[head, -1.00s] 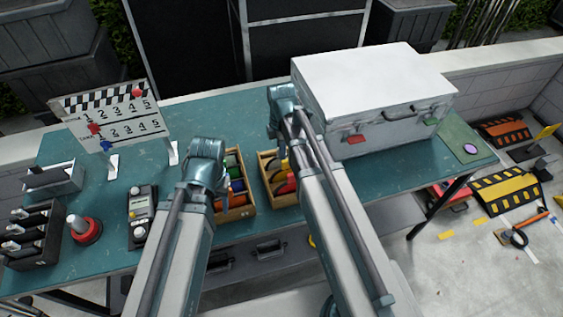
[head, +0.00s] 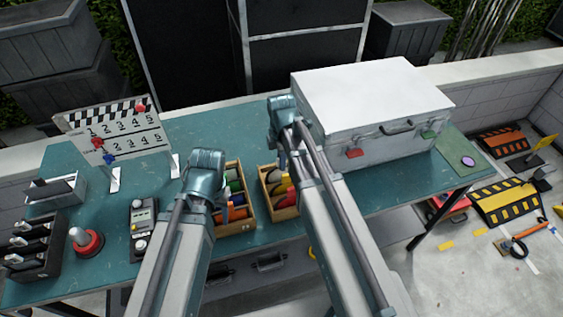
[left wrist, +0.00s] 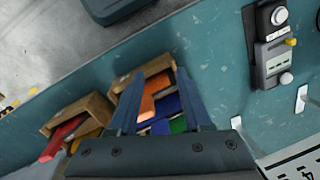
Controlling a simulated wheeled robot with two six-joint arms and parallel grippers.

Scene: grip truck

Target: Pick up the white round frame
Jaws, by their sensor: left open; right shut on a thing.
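I cannot make out a white round frame in either view. My left gripper (left wrist: 160,75) is open above a wooden box (left wrist: 117,84) of coloured rolls. An orange roll (left wrist: 150,102) and a blue roll (left wrist: 168,106) show between its fingers, below them. In the head view the left wrist covers part of this box (head: 250,208). My right gripper (head: 283,110) is by the left side of a white case (head: 375,95). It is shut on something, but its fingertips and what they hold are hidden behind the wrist.
A second wooden box (head: 287,212) of rolls stands beside the first. A clapperboard (head: 125,140), a red-based joystick (head: 87,243), a handheld controller (head: 143,225) and a black rack (head: 32,250) stand on the left of the teal table (head: 215,130). The table's back middle is clear.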

